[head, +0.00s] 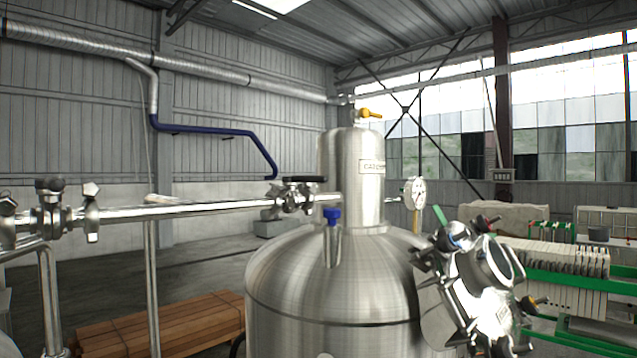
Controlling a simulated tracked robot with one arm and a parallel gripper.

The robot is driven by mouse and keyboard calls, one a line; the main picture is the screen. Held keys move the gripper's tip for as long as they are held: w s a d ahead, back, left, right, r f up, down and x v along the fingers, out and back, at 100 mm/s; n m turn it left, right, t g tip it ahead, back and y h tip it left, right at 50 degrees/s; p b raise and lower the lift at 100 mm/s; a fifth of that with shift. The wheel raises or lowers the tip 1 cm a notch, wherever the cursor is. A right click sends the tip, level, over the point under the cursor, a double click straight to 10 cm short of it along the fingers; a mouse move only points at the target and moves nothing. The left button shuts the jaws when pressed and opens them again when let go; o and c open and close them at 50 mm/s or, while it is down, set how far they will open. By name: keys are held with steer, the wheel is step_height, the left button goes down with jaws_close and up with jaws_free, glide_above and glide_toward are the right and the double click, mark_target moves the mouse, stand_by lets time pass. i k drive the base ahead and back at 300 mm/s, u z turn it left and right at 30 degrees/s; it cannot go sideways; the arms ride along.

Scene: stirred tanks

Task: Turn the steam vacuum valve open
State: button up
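A shiny steel tank (335,300) with a domed top and a labelled upright cylinder (352,170) stands in the middle. Several valves show, and I cannot tell which is the steam vacuum valve. A black-handled valve (297,192) sits where the horizontal steel pipe meets the tank, its handle roughly in line with the pipe. A small yellow-handled valve (370,113) is on top of the cylinder. A blue-topped fitting (332,216) stands upright on the tank's shoulder.
A round gauge (416,194) projects right of the cylinder. The horizontal pipe (180,209) runs left to more fittings (52,210). Brown planks (160,325) lie on the floor. Green-framed equipment (560,275) stands at right.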

mark_target(293, 178)
steer(key=k, duration=0.8)
steer(key=z, duration=1.55)
steer(key=i, duration=1.3)
steer(key=u, duration=2.35)
steer(key=i, duration=1)
steer(key=u, duration=0.05)
